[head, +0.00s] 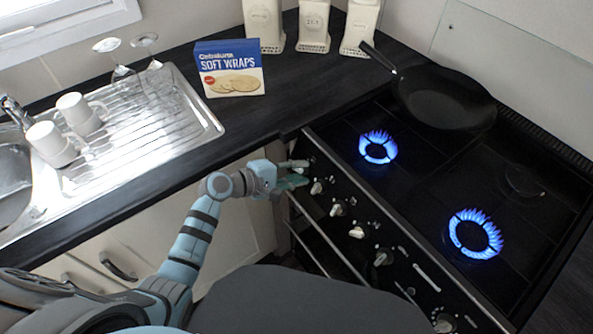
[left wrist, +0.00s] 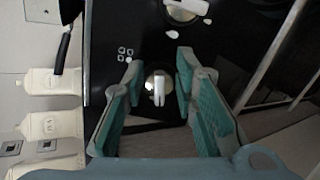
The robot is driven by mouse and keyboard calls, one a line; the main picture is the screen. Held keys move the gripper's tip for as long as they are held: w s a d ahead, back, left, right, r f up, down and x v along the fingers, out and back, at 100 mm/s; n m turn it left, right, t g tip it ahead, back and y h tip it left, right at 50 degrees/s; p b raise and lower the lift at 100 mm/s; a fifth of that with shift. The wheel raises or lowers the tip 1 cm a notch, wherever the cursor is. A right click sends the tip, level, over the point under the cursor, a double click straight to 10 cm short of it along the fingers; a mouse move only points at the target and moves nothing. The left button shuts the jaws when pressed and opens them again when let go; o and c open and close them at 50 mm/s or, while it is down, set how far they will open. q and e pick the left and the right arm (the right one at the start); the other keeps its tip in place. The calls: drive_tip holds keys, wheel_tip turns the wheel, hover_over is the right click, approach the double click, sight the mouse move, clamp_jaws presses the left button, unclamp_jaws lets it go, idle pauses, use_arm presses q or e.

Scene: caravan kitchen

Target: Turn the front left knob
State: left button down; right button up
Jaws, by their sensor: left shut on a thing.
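The stove's front panel carries a row of knobs. My left gripper (head: 295,175) is at the panel's left end. In the left wrist view, a light knob (left wrist: 158,88) with a raised bar stands between the teal finger pads of my left gripper (left wrist: 158,95), which is shut on it. In the head view the fingers largely hide this knob. The neighbouring knob (head: 316,187) is free, and several more follow to the lower right. The front left burner (head: 378,147) and front right burner (head: 475,235) have blue flames. My right gripper is not in view.
A black frying pan (head: 445,97) sits on the back left of the stove. A Soft Wraps box (head: 230,70) and white canisters (head: 314,25) stand on the dark counter. White mugs (head: 50,143) and glasses are by the sink at left.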

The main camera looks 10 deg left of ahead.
use_arm(q)
drive_tip(key=shift+w+a+f+m+y+b, duration=0.2)
drive_tip(key=shift+m+b, duration=1)
drive_tip(key=shift+m, duration=2.2)
drive_tip(key=shift+s+a+f+m+y+b, duration=0.2)
drive_tip(key=shift+m+b, duration=0.95)
drive_tip(key=shift+m, duration=2.25)
drive_tip(key=shift+w+a+f+m+y+b, duration=0.2)
drive_tip(key=shift+m+b, duration=1)
drive_tip(key=shift+m, duration=2.2)
drive_tip(key=shift+a, duration=0.1)
drive_tip(key=c, duration=1.3)
unclamp_jaws()
drive_tip(key=shift+f, duration=0.1)
